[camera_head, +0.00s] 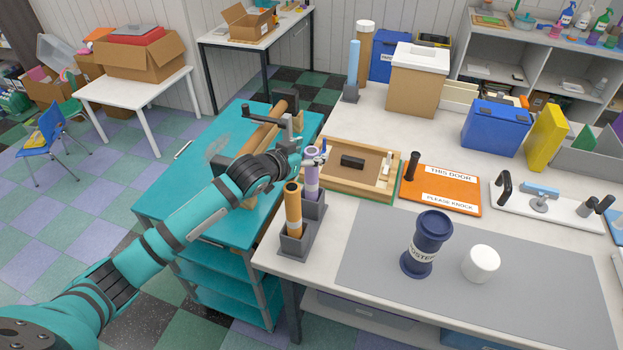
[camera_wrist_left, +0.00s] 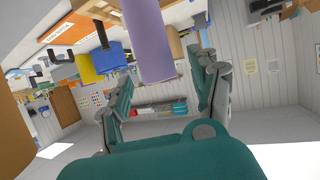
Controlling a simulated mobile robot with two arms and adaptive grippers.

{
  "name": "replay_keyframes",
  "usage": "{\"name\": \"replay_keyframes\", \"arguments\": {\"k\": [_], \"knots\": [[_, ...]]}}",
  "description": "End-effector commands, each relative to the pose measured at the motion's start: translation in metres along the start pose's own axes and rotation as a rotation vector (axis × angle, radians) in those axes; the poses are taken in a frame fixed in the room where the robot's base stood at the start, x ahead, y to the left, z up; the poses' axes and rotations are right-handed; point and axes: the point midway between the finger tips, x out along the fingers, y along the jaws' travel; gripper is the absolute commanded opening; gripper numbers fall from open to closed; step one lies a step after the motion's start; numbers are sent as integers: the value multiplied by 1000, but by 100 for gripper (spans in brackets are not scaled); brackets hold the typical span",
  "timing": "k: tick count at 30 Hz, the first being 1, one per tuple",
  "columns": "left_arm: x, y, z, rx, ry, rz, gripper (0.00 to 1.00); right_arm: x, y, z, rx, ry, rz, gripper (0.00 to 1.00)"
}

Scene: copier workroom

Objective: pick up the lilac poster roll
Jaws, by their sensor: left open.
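The lilac poster roll (camera_head: 312,182) stands upright in a grey holder (camera_head: 314,208) at the front left corner of the white table. My left gripper (camera_head: 318,155) is at the top of the roll, with its arm reaching in from the left. In the left wrist view the lilac roll (camera_wrist_left: 149,42) appears between the two open fingers (camera_wrist_left: 163,92). I cannot tell whether either finger touches it. My right gripper is in neither view.
An orange roll (camera_head: 293,208) stands in a holder just left of the lilac one. A wooden tray (camera_head: 340,178) lies close behind. A teal cart (camera_head: 165,205) is below my arm.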

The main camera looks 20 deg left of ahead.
Motion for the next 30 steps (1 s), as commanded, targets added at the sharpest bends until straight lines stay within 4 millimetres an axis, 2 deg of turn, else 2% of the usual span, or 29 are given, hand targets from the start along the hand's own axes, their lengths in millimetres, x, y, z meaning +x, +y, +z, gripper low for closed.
{"name": "replay_keyframes", "arguments": {"k": [4,11,25,30], "knots": [[12,0,0,1,0,0,62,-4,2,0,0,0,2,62],[14,0,1,1,-1,0,62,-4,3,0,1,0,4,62],[14,0,1,0,-1,0,2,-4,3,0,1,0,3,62],[14,0,1,0,0,0,0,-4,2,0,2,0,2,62]]}}
